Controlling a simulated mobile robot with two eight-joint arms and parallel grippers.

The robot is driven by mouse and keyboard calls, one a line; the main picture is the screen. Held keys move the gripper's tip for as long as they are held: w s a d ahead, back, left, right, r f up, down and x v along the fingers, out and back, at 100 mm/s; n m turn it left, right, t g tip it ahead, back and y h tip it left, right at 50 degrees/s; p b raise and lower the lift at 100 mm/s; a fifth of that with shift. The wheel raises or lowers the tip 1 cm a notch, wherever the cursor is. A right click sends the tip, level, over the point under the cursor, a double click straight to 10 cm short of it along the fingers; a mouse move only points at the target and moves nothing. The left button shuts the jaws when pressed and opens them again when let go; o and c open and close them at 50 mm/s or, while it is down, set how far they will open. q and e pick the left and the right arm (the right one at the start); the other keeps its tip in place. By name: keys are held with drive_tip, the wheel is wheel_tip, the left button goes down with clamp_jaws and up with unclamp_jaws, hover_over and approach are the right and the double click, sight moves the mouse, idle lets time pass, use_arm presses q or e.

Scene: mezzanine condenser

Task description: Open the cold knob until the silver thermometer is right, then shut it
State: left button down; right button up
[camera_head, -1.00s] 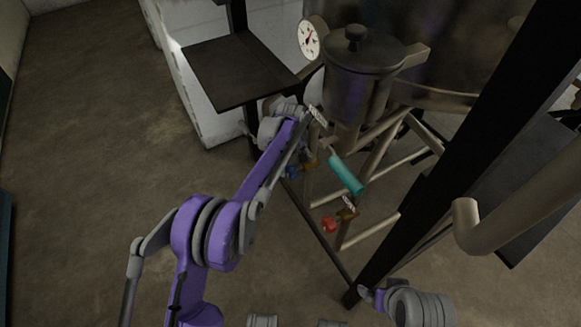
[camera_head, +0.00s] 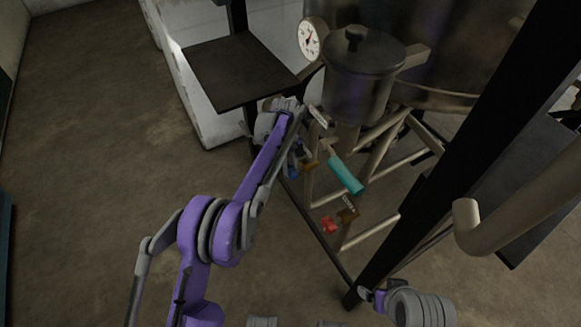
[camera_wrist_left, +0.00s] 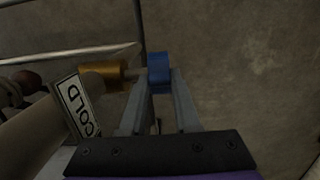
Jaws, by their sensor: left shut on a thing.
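The cold knob (camera_wrist_left: 159,70) is blue and sits on a brass valve beside a white label reading COLD (camera_wrist_left: 76,106). In the head view the cold knob (camera_head: 293,172) is partly hidden by my left arm. My left gripper (camera_wrist_left: 160,88) is shut on the cold knob, with one finger on each side. A round dial thermometer (camera_head: 311,38) with a white face, pale rim and reddish needle is at the upper middle, beside a lidded metal pot. Its scale is too small to read. My right gripper does not show clearly in either view.
A red knob (camera_head: 329,225) on a second brass valve is lower right of the cold one. A teal-sleeved pipe (camera_head: 346,175) lies between them. The lidded pot (camera_head: 358,75), a dark shelf (camera_head: 238,70) and a black post (camera_head: 462,150) stand close by.

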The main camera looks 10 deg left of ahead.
use_arm(q)
drive_tip(key=shift+w+g+h, duration=0.15)
drive_tip(key=shift+g+h, duration=0.25)
drive_tip(key=shift+g, duration=0.1)
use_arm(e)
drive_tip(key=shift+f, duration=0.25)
use_arm(q)
drive_tip(key=c, duration=0.6)
unclamp_jaws()
drive_tip(key=shift+c, duration=0.2)
